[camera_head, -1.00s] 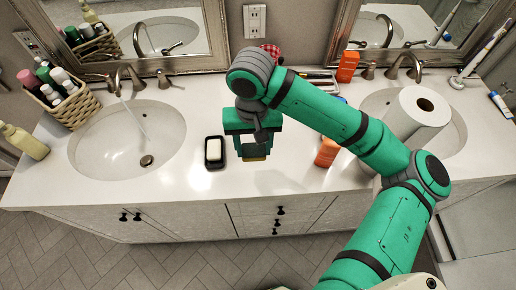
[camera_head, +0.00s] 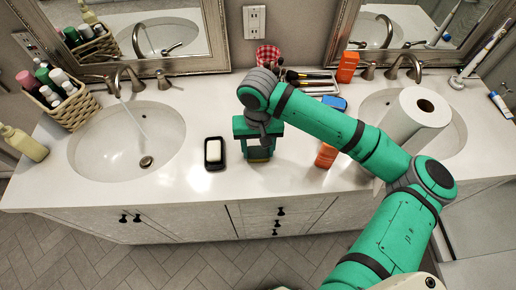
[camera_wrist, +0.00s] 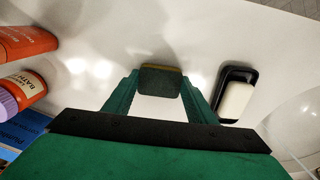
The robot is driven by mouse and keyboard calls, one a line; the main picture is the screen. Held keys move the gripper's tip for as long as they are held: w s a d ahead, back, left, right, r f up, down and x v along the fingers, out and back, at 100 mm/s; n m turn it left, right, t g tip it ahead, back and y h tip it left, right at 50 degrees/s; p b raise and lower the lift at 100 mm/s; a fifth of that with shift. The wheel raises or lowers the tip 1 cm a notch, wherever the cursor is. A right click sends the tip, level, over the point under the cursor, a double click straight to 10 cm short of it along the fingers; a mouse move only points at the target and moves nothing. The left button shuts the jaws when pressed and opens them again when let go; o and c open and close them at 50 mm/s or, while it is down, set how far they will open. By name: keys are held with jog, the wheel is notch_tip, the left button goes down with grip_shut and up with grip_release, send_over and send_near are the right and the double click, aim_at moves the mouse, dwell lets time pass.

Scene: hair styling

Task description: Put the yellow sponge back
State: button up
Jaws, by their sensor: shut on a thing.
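The sponge (camera_wrist: 160,82) is between my gripper's two fingers in the wrist view. It shows a dark face with a thin yellow edge along its far side. My gripper (camera_head: 258,156) is shut on it, over the counter between the two sinks. In the head view only a small part of the sponge shows below the gripper. I cannot tell whether it touches the counter. A black soap dish (camera_head: 214,166) with a white soap bar (camera_head: 213,151) lies just left of my gripper; in the wrist view the soap bar (camera_wrist: 236,100) is to the right.
An orange box (camera_head: 326,155) stands right of my gripper, and a paper roll (camera_head: 415,115) farther right. A blue item (camera_head: 334,102), a brush tray (camera_head: 310,80) and a red checkered cup (camera_head: 268,56) are behind. The left sink (camera_head: 110,140) is left. The front counter strip is clear.

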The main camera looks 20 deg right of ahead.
aim_at(257, 153)
jog(key=shift+f, duration=0.1)
jog(key=o, duration=1)
jog(key=shift+a, duration=0.25)
jog(key=shift+c, duration=0.2)
jog(key=shift+s+d, duration=0.1)
notch_tip(257, 153, up, 12)
jog(key=shift+d, duration=0.1)
